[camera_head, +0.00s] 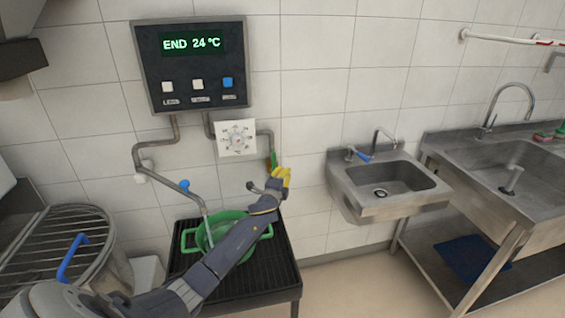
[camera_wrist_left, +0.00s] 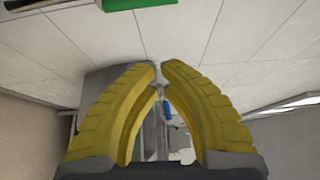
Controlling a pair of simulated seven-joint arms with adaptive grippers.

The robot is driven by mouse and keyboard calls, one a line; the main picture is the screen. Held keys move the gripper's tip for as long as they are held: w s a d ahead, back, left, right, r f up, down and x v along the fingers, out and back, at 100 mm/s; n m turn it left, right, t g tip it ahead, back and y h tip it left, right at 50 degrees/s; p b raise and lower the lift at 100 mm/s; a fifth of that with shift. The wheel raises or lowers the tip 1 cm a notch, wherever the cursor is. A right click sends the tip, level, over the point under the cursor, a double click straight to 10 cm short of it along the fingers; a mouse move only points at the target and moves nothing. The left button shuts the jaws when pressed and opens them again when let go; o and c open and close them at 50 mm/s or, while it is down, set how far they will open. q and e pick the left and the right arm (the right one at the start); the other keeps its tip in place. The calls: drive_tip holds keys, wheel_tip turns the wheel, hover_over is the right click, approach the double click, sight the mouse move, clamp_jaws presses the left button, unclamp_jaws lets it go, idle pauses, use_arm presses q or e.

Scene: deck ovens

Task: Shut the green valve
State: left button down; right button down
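The green valve handle (camera_head: 273,160) is on the pipe at the wall, right of the white dial plate. Its green lever also shows at the top edge of the left wrist view (camera_wrist_left: 138,3), partly cut off. My left gripper (camera_head: 282,174) has yellow fingers and is right beside the handle, slightly below it in the head view. In the left wrist view (camera_wrist_left: 161,66) its fingertips nearly meet, with nothing between them. The handle lies outside the fingers; I cannot tell whether they touch it. My right gripper is not in view.
A control panel (camera_head: 192,65) reading "END 24 °C" hangs above. A blue-handled tap (camera_head: 184,185) is over a green colander (camera_head: 187,240) on a black grated stand (camera_head: 283,262). A hand sink (camera_head: 400,206) and a larger sink (camera_head: 545,190) stand right. A round rack (camera_head: 58,244) stands left.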

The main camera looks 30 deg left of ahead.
sight(274, 162)
use_arm(q)
drive_tip(key=w+a, duration=0.5)
drive_tip(key=w, duration=0.2)
drive_tip(key=shift+w+a, duration=0.2)
drive_tip(key=shift+a, duration=0.15)
idle(0.5)
idle(0.5)
drive_tip(key=shift+s+a+r+n, duration=0.1)
drive_tip(key=shift+s+a+n, duration=0.05)
drive_tip(key=shift+n, duration=0.25)
